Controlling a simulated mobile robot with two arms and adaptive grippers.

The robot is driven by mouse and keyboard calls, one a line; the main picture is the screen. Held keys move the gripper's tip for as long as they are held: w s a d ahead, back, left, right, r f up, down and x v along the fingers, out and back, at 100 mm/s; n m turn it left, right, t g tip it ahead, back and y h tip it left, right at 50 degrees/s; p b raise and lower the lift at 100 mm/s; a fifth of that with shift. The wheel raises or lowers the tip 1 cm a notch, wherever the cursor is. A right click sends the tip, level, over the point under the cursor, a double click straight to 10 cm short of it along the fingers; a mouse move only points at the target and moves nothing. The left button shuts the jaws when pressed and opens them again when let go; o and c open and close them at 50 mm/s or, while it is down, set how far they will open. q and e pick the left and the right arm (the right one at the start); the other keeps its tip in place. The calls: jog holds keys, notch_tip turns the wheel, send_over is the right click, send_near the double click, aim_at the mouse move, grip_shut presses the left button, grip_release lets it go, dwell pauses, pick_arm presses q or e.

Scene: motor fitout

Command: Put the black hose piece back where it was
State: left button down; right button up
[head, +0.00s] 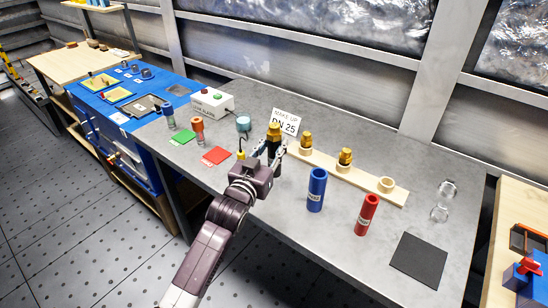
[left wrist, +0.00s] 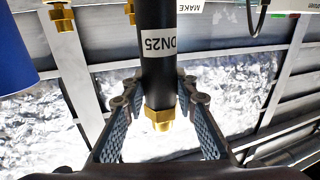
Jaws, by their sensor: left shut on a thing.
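My left gripper (head: 271,158) is shut on the black hose piece (left wrist: 156,60), with a finger on each side of it in the left wrist view. The hose piece has a white DN25 label and a brass fitting (left wrist: 158,118) at one end; this fitting also shows above the gripper in the head view (head: 274,131). My right gripper is not in view.
A blue tube (head: 317,190) and a red tube (head: 366,214) stand in front of the rack. A sign reading MAKE UP DN 25 (head: 286,121) stands behind the gripper. A black mat (head: 418,260) lies front right, with clear pieces (head: 447,188) behind it.

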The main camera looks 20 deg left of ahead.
pick_arm(q)
notch_tip(320, 180, down, 4)
jog(key=shift+f, duration=0.2)
jog(key=shift+f, duration=0.15)
jog(key=c, duration=1.5)
grip_release()
jog(key=shift+c, duration=0.2)
jog(key=s+a+b, duration=0.1)
jog(key=s, duration=1.1)
